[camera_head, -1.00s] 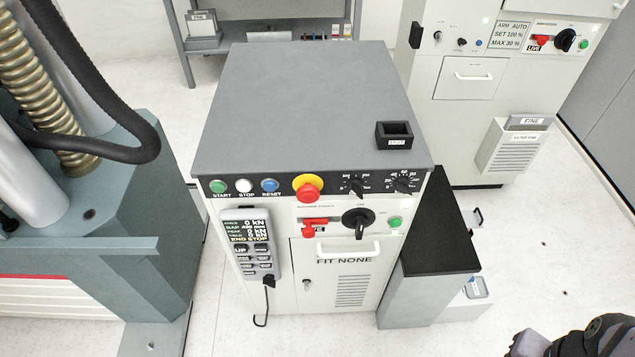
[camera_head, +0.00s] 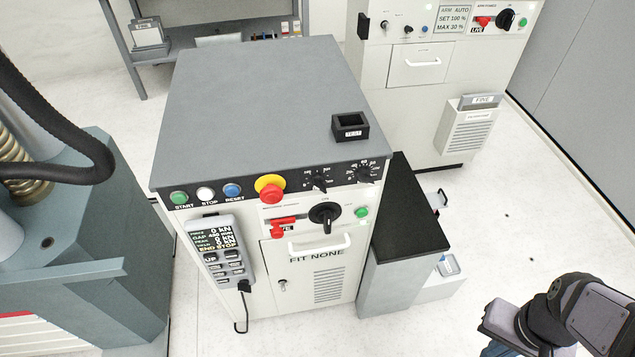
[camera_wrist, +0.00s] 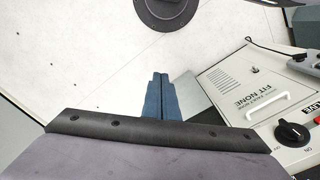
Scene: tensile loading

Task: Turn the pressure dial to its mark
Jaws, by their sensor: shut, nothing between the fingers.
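Two black dials with white scales sit at the right end of the console's dark front strip: a left dial (camera_head: 318,182) and a right dial (camera_head: 366,173). Their labels are too small to read, so I cannot tell which is the pressure dial or where its mark is. My gripper (camera_head: 495,350) is at the lower right of the head view, well apart from the console and partly cut off by the picture edge. In the wrist view its blue fingers (camera_wrist: 160,98) are together and empty, over the floor. Neither dial shows in the wrist view.
The console (camera_head: 265,95) carries a red emergency button (camera_head: 270,192), a black rotary switch (camera_head: 325,216) and a hanging pendant (camera_head: 222,255). A black-topped block (camera_head: 410,215) stands at its right. A second cabinet (camera_head: 415,110) is behind.

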